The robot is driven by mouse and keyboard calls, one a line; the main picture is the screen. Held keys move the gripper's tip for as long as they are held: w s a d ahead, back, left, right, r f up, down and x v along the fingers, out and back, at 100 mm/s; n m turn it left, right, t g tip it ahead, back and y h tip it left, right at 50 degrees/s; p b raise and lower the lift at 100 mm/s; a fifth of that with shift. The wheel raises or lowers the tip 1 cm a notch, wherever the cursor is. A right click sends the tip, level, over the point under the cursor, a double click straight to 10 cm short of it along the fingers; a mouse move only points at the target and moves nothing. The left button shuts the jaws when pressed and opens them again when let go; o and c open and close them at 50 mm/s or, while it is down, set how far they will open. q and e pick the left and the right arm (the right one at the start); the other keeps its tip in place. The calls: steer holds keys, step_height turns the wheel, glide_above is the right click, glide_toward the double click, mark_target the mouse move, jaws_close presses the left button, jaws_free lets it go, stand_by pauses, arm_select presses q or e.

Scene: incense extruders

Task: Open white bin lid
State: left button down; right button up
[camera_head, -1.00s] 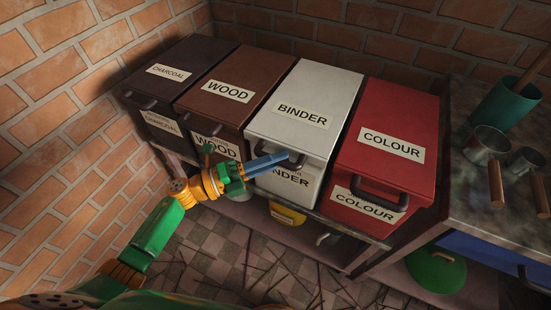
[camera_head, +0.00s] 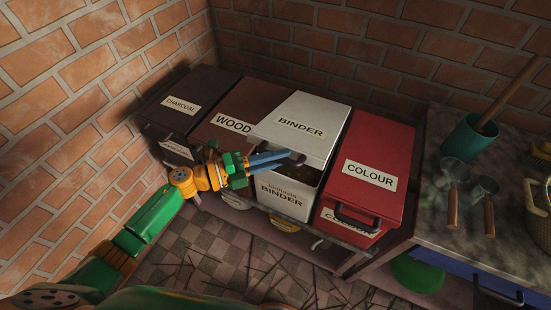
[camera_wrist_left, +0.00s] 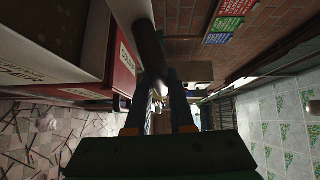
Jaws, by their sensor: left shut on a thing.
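The white bin (camera_head: 284,197) marked BINDER stands between the brown WOOD bin and the red COLOUR bin. Its white lid (camera_head: 303,118) is tilted up at the front, and a dark gap with brownish contents shows below it. My left gripper (camera_head: 292,158) is at the lid's front edge, shut on the lid handle, which the fingers mostly hide. In the left wrist view the two fingers (camera_wrist_left: 168,108) close around a dark, rounded bar. My right gripper is in neither view.
The WOOD bin (camera_head: 224,108), CHARCOAL bin (camera_head: 188,95) and red COLOUR bin (camera_head: 379,150) are closed. A stone-topped counter (camera_head: 432,222) at right holds a teal pot (camera_head: 470,138) and metal scoops (camera_head: 455,172). A brick wall rises behind the bins.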

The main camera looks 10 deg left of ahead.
arm_select(q)
steer(key=w+d+r+p, duration=0.1)
steer(key=w+r+p, duration=0.3)
steer(key=r, duration=0.7)
steer(key=shift+w+d+r+p, duration=0.3)
steer(key=shift+w+d, duration=0.05)
steer(key=shift+w, duration=0.35)
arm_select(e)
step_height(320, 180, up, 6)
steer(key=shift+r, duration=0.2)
arm_select(q)
steer(key=c, duration=0.8)
jaws_free()
steer(key=shift+o, duration=0.2)
steer(key=shift+s, duration=0.1)
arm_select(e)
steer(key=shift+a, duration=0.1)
